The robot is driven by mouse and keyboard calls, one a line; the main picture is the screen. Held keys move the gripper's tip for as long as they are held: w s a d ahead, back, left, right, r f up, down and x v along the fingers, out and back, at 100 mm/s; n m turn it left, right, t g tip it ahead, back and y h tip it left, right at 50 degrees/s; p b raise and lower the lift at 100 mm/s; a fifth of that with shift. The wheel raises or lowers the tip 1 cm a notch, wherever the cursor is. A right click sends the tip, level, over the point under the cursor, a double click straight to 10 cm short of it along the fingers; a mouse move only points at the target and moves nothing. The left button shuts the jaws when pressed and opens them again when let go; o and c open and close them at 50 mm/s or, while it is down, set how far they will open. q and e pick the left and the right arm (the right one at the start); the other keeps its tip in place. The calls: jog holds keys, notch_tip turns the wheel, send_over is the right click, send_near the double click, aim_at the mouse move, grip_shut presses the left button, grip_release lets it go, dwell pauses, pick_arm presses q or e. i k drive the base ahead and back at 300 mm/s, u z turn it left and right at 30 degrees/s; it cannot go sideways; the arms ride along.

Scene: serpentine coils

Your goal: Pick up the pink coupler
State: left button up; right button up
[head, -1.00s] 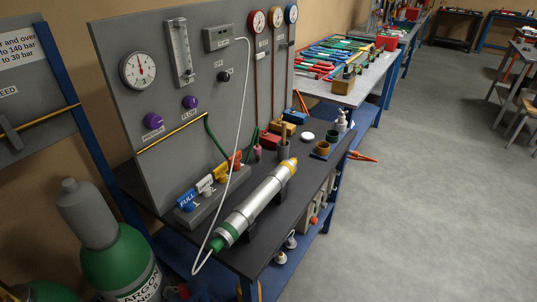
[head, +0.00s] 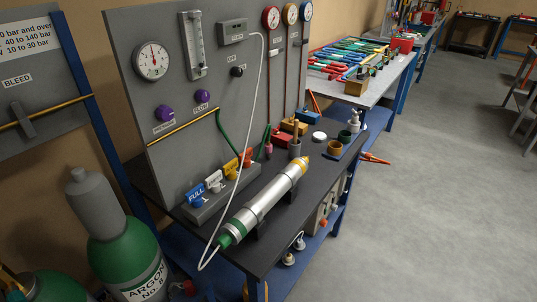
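A small pink coupler (head: 268,151) stands on the dark bench top (head: 312,176), near the foot of the grey gauge panel. It is between the green hose end on its left and a grey cup (head: 295,150) holding a brown handle on its right. It looks upright, but it is small in the view. Neither of my grippers shows in the head view.
A silver cylinder with green and yellow ends (head: 265,200) lies on cradles along the bench front, with a white hose rising from its green end. Colored levers (head: 221,182) stand behind it. Argon bottles (head: 128,255) stand at lower left. Open floor (head: 430,210) lies right.

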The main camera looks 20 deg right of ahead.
aim_at(267, 146)
jog(key=u, duration=3.6)
jog(key=k, duration=2.15)
jog(key=z, duration=1.8)
